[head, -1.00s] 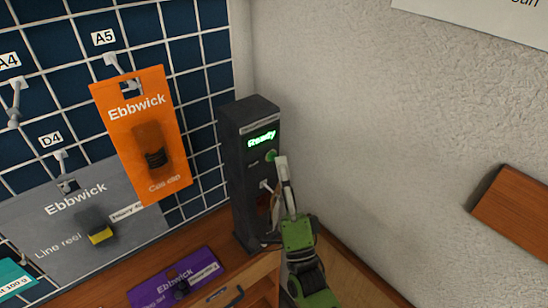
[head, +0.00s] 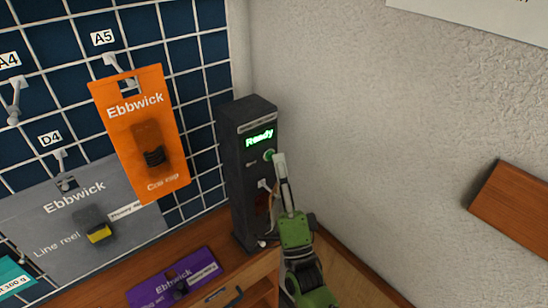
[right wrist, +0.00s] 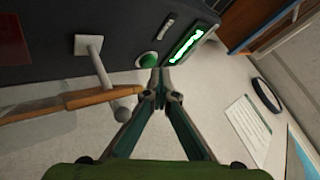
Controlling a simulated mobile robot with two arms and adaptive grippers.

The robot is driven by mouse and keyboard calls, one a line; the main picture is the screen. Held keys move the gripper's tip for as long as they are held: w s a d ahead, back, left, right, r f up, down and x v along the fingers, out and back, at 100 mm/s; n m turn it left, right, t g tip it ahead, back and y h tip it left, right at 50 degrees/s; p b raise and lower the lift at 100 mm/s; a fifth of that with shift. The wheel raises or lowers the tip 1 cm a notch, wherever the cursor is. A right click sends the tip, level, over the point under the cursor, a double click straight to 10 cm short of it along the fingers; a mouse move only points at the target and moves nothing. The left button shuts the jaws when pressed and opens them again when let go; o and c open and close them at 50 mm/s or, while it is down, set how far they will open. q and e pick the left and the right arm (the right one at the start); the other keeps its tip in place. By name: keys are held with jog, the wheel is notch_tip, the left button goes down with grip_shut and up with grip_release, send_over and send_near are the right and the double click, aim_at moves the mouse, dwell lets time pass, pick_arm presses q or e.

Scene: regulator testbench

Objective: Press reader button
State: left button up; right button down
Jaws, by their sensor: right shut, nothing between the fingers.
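The reader is a tall dark box (head: 247,195) in the corner, with a lit green display (head: 260,138) that reads "Ready". Its round green button (head: 269,155) sits just below the display. The button also shows in the right wrist view (right wrist: 148,60), beside the lit display (right wrist: 187,45). My right gripper (head: 279,157) is shut and empty. Its closed fingertips (right wrist: 160,75) are right beside the button, and a contact or a gap cannot be made out. My left gripper is not in view.
A wire grid on the left carries an orange Ebbwick package (head: 142,135) and a grey one (head: 65,225). A white hook (right wrist: 90,45) and a tan strip (right wrist: 90,97) are close to my fingers.

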jog(key=shift+w+a, duration=0.15)
jog(key=shift+a, duration=0.15)
dwell(0.5)
jog(key=shift+f, duration=0.7)
jog(key=shift+s, duration=0.2)
jog(key=shift+d, duration=0.1)
jog(key=s+d, duration=0.1)
jog(key=s, duration=0.1)
jog(key=s+d+p, duration=0.1)
jog(key=d, duration=0.1)
jog(key=shift+s+r, duration=0.1)
jog(key=shift+s, duration=0.25)
